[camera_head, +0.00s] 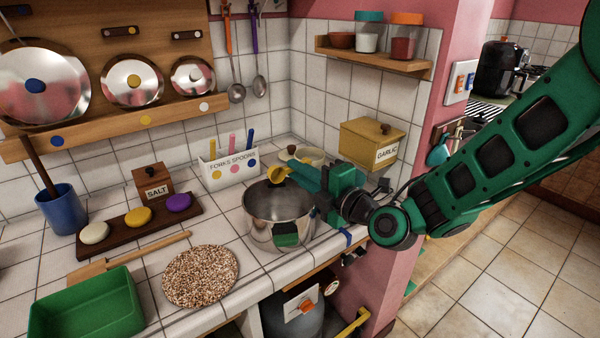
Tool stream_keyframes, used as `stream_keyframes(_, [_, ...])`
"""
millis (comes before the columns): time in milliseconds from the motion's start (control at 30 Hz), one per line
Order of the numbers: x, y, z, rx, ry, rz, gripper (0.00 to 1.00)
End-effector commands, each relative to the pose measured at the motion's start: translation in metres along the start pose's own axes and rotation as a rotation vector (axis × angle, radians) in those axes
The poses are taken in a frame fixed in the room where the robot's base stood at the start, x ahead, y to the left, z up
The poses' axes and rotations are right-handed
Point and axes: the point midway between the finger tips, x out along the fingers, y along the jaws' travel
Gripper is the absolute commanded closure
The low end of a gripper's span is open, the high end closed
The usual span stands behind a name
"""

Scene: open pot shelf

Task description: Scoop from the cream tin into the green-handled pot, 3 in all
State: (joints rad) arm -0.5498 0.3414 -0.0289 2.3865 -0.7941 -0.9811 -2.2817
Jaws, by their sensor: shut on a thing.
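The steel pot (279,217) stands on the tiled counter near its front right edge. My gripper (303,172) is shut on a yellow scoop (279,174), whose head is above the far part of the pot's rim. The scoop's contents cannot be made out. A cream round tin (312,154) stands behind my gripper, partly hidden by it; its contents are hidden.
A forks-and-spoons holder (228,168) stands behind the pot, and a garlic box (372,143) is at the back right. A speckled round mat (200,276) lies front left of the pot. A green tray (87,306), wooden spatula (128,260) and blue jar (61,209) are further left.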

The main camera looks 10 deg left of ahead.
Motion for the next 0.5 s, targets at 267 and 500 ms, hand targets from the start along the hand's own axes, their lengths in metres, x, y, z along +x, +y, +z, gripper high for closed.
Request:
stream_keyframes(267, [0.0, 0.0001, 0.0, 0.0, 0.0, 0.0, 1.0])
stream_keyframes(500, [0.0006, 0.0028, -0.0031, -0.004, 0.01, -0.025, 1.0])
